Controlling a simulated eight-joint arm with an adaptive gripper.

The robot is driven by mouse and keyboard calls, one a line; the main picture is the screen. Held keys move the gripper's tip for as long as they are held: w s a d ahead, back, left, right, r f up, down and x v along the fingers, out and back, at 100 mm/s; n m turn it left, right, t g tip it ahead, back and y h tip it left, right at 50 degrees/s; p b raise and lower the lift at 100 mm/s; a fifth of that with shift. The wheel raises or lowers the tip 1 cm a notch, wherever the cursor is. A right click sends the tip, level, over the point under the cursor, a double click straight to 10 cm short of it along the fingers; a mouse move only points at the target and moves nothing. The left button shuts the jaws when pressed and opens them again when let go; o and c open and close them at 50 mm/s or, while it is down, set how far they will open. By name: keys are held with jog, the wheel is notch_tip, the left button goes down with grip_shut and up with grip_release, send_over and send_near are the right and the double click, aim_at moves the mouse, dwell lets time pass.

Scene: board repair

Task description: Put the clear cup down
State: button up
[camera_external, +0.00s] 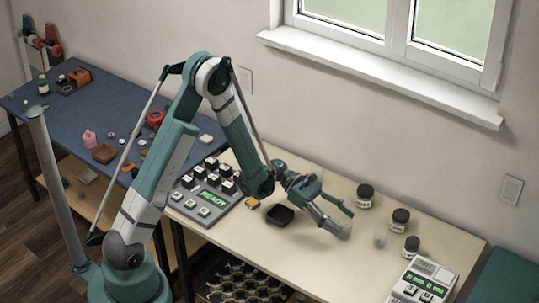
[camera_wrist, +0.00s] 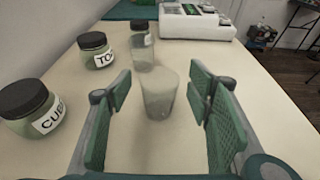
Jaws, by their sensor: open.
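The clear cup (camera_external: 380,239) stands upright on the pale table in the external view, just beyond the fingertips of my gripper (camera_external: 347,221) and near the dark-lidded jars. In the wrist view the clear cup (camera_wrist: 159,98) is centred between the spread green pads of my gripper (camera_wrist: 158,105), with visible room on both sides. My gripper is open and low over the table, and no finger appears to touch the cup. Whether the cup's near side is within the finger span is hard to tell.
Three dark-lidded jars stand close by: one labelled "CUB..." (camera_wrist: 30,108), one labelled "TO..." (camera_wrist: 95,50) and one behind the cup (camera_wrist: 142,44). A white device (camera_external: 421,283) sits at the table's right end.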

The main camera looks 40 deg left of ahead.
jog(key=shift+x, duration=1.05)
jog(key=shift+c, duration=0.2)
jog(key=c, duration=0.9)
